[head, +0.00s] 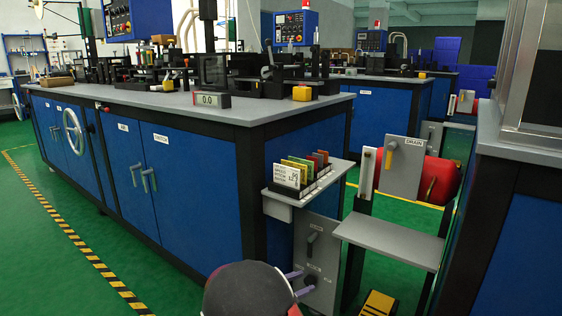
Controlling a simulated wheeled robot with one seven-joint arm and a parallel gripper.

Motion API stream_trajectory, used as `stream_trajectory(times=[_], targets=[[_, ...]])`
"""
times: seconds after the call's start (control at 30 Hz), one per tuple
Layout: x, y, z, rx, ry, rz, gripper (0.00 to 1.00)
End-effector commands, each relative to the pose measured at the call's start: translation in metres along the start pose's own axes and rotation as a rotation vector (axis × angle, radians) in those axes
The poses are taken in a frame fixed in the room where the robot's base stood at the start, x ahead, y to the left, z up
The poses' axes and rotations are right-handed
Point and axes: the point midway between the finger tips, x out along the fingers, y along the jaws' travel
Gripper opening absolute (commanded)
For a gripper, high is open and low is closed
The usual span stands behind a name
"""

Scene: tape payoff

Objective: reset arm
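My arm shows at the bottom centre of the head view as a dark rounded link with red at its edges. Two thin purple-grey fingers of my gripper (301,281) stick out to the right from behind it. The fingertips are apart, with no object visible between them. They appear in front of the lower part of a grey panel (323,262); I cannot tell whether they touch it. The rest of the gripper is hidden behind my arm.
A blue cabinet bench (190,160) stands at left, with a display reading 0.0 (211,100) on top. A small shelf (281,197) holds several coloured cards. A grey ledge (390,243), yellow pedal (377,304) and red drain tank (410,172) are at right. Green floor is clear at lower left.

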Motion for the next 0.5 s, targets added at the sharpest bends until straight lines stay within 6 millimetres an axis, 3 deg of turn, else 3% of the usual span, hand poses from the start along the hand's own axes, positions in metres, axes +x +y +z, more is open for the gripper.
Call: stream_trajectory(times=[0.27, 0.5], targets=[[0.011, -0.070, 0.094, 0.367, 0.175, -0.315, 0.36], [-0.017, -0.148, 0.173, 0.824, 0.364, -0.632, 0.36]])
